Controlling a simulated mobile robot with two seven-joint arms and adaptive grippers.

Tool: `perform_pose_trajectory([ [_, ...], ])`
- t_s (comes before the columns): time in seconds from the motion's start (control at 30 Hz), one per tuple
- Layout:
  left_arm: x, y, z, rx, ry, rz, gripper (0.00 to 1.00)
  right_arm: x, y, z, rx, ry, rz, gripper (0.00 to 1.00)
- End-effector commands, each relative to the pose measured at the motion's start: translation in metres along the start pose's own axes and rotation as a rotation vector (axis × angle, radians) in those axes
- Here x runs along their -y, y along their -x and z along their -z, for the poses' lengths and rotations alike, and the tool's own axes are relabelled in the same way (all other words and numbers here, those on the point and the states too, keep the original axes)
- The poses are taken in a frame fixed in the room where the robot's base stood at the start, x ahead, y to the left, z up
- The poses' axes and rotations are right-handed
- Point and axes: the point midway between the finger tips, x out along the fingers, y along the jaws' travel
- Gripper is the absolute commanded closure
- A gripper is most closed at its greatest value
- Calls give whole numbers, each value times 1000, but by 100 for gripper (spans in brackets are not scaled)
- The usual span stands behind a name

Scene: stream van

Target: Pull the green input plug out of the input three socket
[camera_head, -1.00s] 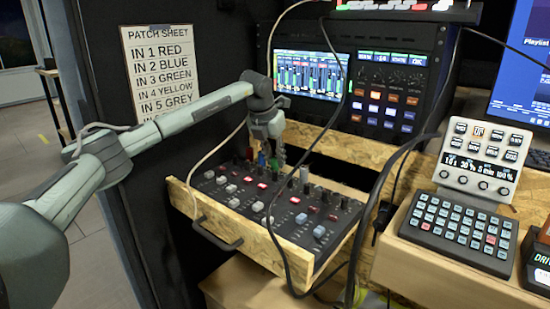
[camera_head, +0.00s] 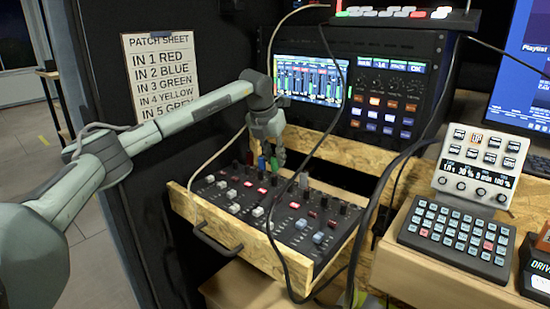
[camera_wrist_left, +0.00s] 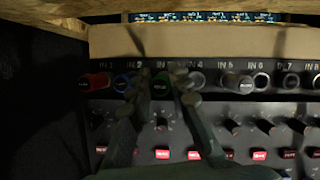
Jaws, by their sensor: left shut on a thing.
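The green input plug (camera_wrist_left: 161,87) stands in the row of sockets under the IN 3 label in the left wrist view. My left gripper (camera_wrist_left: 162,82) has a finger on either side of it and is shut on it. In the head view the left gripper (camera_head: 273,157) reaches down to the back of the mixer (camera_head: 275,213), with the green plug (camera_head: 273,164) at its tips. A blue plug (camera_wrist_left: 124,83) is just left of the fingers, and a red plug (camera_wrist_left: 95,82) is further left. The plug's seating is hidden. My right gripper is out of view.
A wooden drawer (camera_head: 260,246) holds the mixer. A black cable (camera_head: 326,130) hangs across its front. The patch sheet (camera_head: 160,78) lists green for IN 3.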

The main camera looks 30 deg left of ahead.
Motion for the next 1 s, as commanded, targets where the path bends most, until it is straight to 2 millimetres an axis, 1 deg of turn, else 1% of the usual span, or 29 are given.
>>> perform_pose_trajectory([
  [0.4,0,11,-5,0,0,0,100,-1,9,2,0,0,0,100],
  [0.83,0,13,-5,0,0,0,100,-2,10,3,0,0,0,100],
  [1.0,0,18,-8,0,0,0,100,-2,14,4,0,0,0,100],
])
